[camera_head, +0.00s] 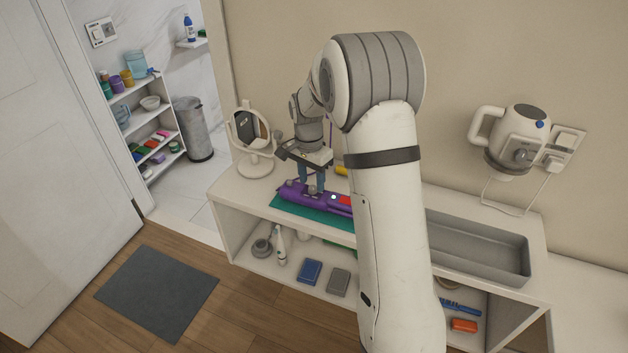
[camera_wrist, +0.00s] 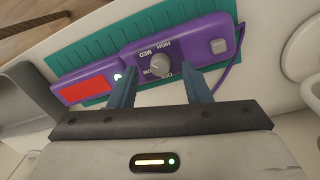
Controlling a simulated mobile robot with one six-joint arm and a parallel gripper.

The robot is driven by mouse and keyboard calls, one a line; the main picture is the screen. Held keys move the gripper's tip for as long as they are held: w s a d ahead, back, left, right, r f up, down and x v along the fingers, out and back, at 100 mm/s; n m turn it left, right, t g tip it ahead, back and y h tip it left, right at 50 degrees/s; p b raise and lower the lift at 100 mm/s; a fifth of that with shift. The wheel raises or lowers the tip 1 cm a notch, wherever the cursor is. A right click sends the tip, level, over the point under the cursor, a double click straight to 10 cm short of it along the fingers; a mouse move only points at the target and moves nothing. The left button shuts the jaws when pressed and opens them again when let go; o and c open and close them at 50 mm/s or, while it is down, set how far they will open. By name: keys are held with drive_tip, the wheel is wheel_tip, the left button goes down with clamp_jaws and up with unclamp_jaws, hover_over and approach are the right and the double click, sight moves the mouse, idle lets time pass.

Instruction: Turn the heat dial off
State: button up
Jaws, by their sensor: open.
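A purple appliance (camera_wrist: 196,40) lies on a teal mat (camera_wrist: 100,45) on the counter. It carries a grey heat dial (camera_wrist: 160,67) with a marker line, ringed by the labels OFF, LOW, MED and HIGH. A lit white light (camera_wrist: 119,77) and a red panel (camera_wrist: 90,90) are left of the dial. My gripper (camera_wrist: 162,82) is open, its two blue fingers on either side of the dial; I cannot tell whether they touch it. In the head view the purple appliance (camera_head: 295,194) lies under my gripper (camera_head: 311,190), and my arm hides its right part.
A round mirror (camera_head: 250,140) stands at the counter's back left. A grey tray (camera_head: 478,248) fills the right side. A wall-mounted white dryer (camera_head: 520,138) hangs behind.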

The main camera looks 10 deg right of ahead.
drive_tip(key=shift+f, duration=0.85)
drive_tip(key=shift+c, duration=0.4)
